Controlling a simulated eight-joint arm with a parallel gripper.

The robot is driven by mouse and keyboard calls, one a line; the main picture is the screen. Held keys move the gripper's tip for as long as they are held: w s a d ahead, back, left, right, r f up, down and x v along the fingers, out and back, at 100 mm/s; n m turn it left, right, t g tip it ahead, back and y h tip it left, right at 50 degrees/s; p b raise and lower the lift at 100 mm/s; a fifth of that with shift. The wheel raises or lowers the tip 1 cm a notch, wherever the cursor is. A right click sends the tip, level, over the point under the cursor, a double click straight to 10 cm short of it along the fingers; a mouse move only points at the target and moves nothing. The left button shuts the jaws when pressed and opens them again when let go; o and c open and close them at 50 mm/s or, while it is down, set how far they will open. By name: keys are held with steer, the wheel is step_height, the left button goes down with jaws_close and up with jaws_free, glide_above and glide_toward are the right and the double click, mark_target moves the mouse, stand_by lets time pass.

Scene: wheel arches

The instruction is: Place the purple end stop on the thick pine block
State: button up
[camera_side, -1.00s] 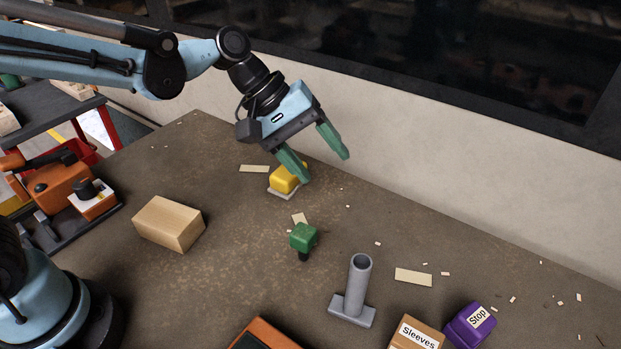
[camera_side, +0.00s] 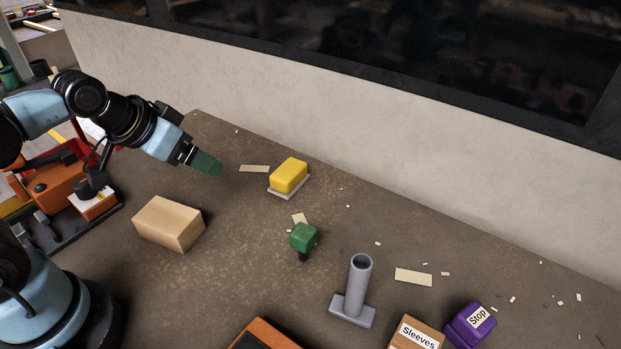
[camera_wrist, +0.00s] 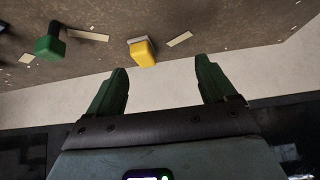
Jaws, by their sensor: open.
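The purple end stop (camera_side: 470,325), with a white "Stop" label, sits on the bench at the lower right in the side view, beside the cardboard "Sleeves" box. The thick pine block (camera_side: 168,223) lies on the bench at the left, its top bare. My gripper (camera_side: 207,164) is in the air above and behind the pine block, well away from the end stop. In the wrist view its two green fingers (camera_wrist: 160,80) are spread apart with nothing between them. The wrist view shows neither the end stop nor the pine block.
A yellow block (camera_side: 289,175) sits on a pale base, also in the wrist view (camera_wrist: 142,52). A green-headed piece (camera_side: 303,237), a grey upright tube (camera_side: 355,290) and the "Sleeves" box (camera_side: 416,334) stand on the bench. An orange-edged box (camera_side: 262,334) is at the front.

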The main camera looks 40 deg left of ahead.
steer(key=shift+d, duration=0.1)
steer(key=w+d+r+m+g+h, duration=0.1)
steer(key=w+d+m+h, duration=0.3)
steer(key=d, duration=0.5)
steer(key=m+g+h, duration=0.8)
steer(key=m+g, duration=0.1)
steer(key=m, duration=0.7)
glide_toward(476, 316)
steer(key=x, duration=1.2)
steer(key=shift+d, duration=0.1)
steer(key=shift+c, duration=0.3)
steer(key=c, duration=1.3)
